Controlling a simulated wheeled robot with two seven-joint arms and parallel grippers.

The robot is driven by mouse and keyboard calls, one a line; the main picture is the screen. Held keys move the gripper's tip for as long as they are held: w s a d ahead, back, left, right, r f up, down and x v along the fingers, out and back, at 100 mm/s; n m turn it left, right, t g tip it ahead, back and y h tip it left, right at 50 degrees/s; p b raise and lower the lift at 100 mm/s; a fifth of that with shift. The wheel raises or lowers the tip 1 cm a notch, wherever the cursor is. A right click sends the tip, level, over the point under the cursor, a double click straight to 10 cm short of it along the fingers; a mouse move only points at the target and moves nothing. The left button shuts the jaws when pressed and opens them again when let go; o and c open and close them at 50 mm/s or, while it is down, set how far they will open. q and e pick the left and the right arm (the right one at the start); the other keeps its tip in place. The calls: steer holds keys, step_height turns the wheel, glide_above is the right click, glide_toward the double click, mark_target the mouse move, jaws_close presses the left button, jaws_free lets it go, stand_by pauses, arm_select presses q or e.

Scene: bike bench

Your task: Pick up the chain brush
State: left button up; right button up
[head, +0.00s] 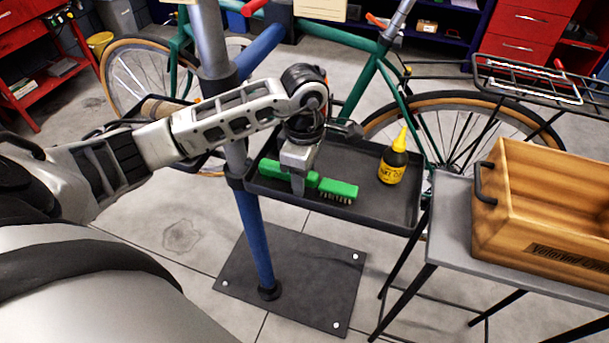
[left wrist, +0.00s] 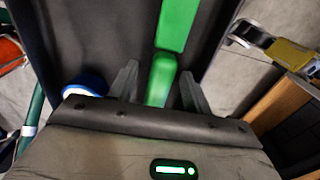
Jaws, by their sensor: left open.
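The chain brush (head: 338,189) is green with dark bristles at its right end. It lies in the dark tray (head: 390,217) on the blue stand. My left gripper (head: 298,187) points down over the middle of the brush and hides part of it. In the left wrist view the green brush (left wrist: 178,25) runs between the two fingers of the left gripper (left wrist: 160,88), one finger on each side. The fingers are open, with a gap visible beside the brush. Whether they touch the brush I cannot tell. My right gripper is not in view.
A wooden crate (head: 540,215) sits on a grey table (head: 452,225) to the right. A green bicycle (head: 370,80) is behind the tray. A blue round thing (left wrist: 85,84) shows beside the left gripper.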

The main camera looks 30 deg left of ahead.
arm_select(q)
jaws_close()
steer(key=shift+r, duration=0.2)
